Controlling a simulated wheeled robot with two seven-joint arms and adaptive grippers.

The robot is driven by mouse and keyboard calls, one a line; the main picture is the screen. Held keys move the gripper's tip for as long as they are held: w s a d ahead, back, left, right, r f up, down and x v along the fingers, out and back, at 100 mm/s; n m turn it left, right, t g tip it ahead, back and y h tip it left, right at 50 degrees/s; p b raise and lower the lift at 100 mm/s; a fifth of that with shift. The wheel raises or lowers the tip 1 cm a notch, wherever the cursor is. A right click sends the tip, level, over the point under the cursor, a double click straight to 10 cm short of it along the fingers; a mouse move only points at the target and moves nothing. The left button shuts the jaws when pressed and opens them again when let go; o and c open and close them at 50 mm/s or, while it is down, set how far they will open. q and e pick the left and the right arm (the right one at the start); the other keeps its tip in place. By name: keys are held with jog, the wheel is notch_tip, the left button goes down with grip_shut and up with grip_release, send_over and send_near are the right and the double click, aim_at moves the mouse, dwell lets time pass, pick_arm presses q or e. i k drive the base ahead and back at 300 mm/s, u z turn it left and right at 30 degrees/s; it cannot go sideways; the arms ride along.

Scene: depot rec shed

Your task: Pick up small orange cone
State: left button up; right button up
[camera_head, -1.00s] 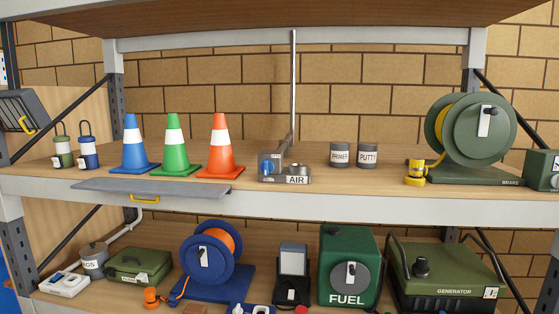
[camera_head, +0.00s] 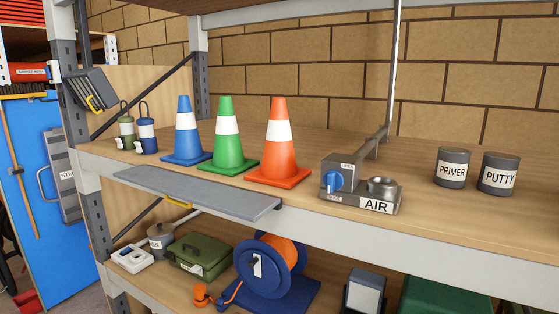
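The orange cone (camera_head: 278,150) with a white band stands upright on the upper wooden shelf. It is the rightmost of three cones in a row. A green cone (camera_head: 228,144) and a blue cone (camera_head: 186,136) stand to its left. The orange cone appears somewhat larger than the other two. Neither of my grippers shows in the head view.
The AIR unit (camera_head: 360,187) with a blue knob stands right of the orange cone. PRIMER (camera_head: 452,168) and PUTTY (camera_head: 498,174) cans are farther right. A grey panel (camera_head: 197,192) juts out from the shelf edge below the cones. A blue reel (camera_head: 275,268) is on the lower shelf.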

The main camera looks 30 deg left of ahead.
aim_at(278, 169)
jog(key=u, duration=0.55)
jog(key=i, duration=0.75)
jog(key=u, duration=0.85)
